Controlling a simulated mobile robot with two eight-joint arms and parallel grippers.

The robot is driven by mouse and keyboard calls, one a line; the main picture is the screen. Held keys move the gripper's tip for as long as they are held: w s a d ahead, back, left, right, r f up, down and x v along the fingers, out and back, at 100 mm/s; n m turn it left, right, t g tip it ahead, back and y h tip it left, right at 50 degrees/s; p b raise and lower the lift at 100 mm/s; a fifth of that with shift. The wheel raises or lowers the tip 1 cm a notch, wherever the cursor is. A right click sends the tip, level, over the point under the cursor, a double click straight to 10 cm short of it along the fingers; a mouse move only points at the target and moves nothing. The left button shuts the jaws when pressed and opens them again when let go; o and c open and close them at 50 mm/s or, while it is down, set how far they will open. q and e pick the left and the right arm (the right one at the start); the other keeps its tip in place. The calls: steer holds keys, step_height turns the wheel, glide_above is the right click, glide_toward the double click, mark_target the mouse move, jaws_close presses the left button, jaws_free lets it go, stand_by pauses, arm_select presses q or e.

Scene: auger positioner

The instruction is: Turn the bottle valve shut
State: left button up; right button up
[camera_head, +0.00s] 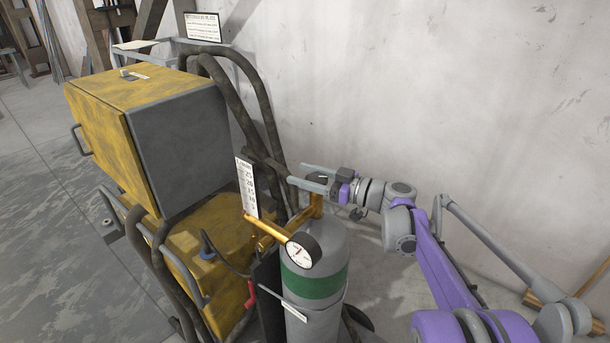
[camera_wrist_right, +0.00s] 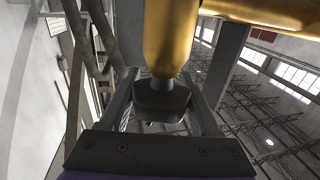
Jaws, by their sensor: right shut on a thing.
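The grey gas bottle (camera_head: 328,240) with a green band stands upright at the wall side of the yellow machine. A brass valve body (camera_head: 316,206) rises from its top; it also shows large in the right wrist view (camera_wrist_right: 168,38). The dark valve knob (camera_wrist_right: 163,103) sits on the valve's stem. My right gripper (camera_head: 305,177) reaches in from the right at the top of the valve. Its two fingers lie on either side of the knob, shut on it. In the head view the knob is mostly hidden by the fingers. My left gripper is not in view.
A round pressure gauge (camera_head: 303,250) and brass regulator are joined to the valve. A yellow and grey cabinet (camera_head: 180,140) is further left. The pale wall (camera_head: 450,90) is behind.

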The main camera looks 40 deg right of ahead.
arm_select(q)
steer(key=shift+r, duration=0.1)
arm_select(e)
steer(key=m+h, duration=0.1)
steer(key=m+t+h+p, duration=0.1)
steer(key=h, duration=0.1)
steer(key=m+h+p, duration=0.1)
steer(key=h, duration=0.1)
steer(key=shift+w+d+r+t, duration=0.15)
steer(key=shift+d+t, duration=0.15)
steer(key=shift+t, duration=0.1)
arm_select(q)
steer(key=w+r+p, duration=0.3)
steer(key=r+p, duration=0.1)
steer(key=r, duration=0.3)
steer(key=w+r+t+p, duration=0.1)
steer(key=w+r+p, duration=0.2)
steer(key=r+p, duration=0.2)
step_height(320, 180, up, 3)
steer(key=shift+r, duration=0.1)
arm_select(e)
steer(key=m+h, duration=0.2)
steer(key=h, duration=0.1)
steer(key=d+m+h, duration=0.1)
steer(key=m+h, duration=0.1)
steer(key=h, duration=0.1)
steer(key=m+h, duration=0.2)
steer(key=h, duration=0.1)
steer(key=shift+d+g, duration=0.3)
steer(key=shift+d, duration=0.1)
